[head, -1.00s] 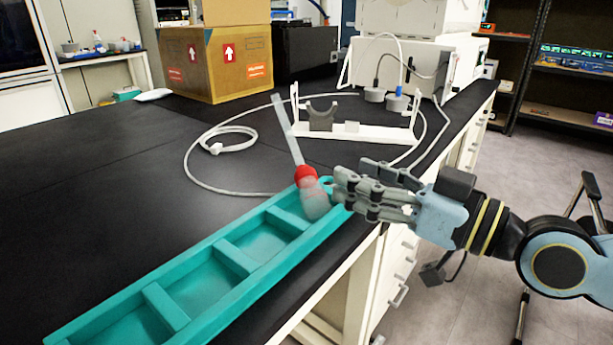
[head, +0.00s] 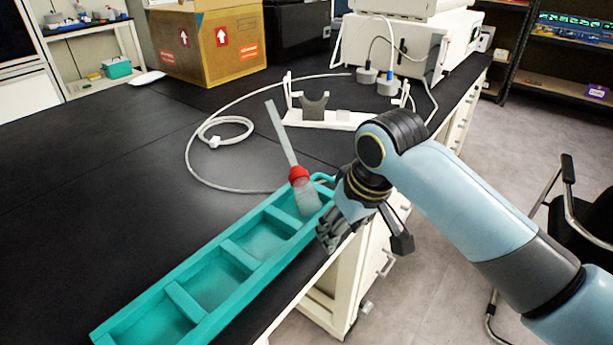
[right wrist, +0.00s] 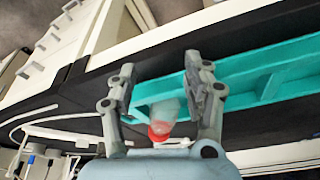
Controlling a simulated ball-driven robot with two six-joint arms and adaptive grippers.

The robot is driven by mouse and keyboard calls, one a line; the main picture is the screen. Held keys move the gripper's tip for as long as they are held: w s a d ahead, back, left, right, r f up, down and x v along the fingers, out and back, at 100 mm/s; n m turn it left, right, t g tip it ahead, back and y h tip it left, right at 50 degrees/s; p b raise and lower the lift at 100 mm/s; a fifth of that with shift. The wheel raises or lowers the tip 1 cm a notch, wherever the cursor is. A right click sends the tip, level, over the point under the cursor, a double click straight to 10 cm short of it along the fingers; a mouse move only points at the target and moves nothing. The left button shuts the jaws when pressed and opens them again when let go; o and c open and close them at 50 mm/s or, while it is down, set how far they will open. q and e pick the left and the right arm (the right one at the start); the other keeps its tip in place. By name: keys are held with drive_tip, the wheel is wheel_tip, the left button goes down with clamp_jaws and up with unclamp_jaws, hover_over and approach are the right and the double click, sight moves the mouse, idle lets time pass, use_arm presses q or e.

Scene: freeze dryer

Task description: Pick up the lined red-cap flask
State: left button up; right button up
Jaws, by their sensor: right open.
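The red-cap flask (head: 305,193) stands tilted in the far-end compartment of the teal rack (head: 207,304). A clear tube rises from its red cap, leaning up and left. In the right wrist view the flask (right wrist: 166,112) lies between the two spread fingers, its red cap towards the palm. My right gripper (head: 327,238) is beside the rack's right edge in the head view, just right of the flask, partly hidden by its own wrist. In the right wrist view my right gripper (right wrist: 165,85) is open and holds nothing. My left gripper is not in view.
A white stand with a grey cradle (head: 313,108) and a coiled white hose (head: 225,130) lie behind the rack. A white machine (head: 410,45) and a cardboard box (head: 210,45) stand further back. The black bench top is clear to the left. A chair (head: 590,220) stands at right.

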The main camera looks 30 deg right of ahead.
sight(308, 192)
drive_tip(key=shift+m+g, duration=0.7)
drive_tip(key=w+r, duration=0.1)
drive_tip(key=w, duration=0.1)
drive_tip(key=w+r, duration=0.1)
drive_tip(key=w, duration=0.1)
drive_tip(key=w+r, duration=0.2)
drive_tip(key=shift+w+d, duration=0.25)
drive_tip(key=shift+w, duration=0.05)
drive_tip(key=shift+m+g+y, duration=0.3)
drive_tip(key=shift+m+g, duration=0.2)
drive_tip(key=shift+g, duration=0.3)
drive_tip(key=w+r, duration=0.3)
drive_tip(key=r, duration=0.1)
drive_tip(key=shift+w+r+p, duration=0.2)
drive_tip(key=shift+w+p, duration=0.15)
drive_tip(key=shift+w, duration=0.05)
drive_tip(key=f, duration=0.7)
drive_tip(key=f+b, duration=0.1)
drive_tip(key=f, duration=0.2)
drive_tip(key=shift+w+a+f, duration=0.2)
drive_tip(key=shift+w+a, duration=0.1)
drive_tip(key=shift+r, duration=0.1)
drive_tip(key=c, duration=1)
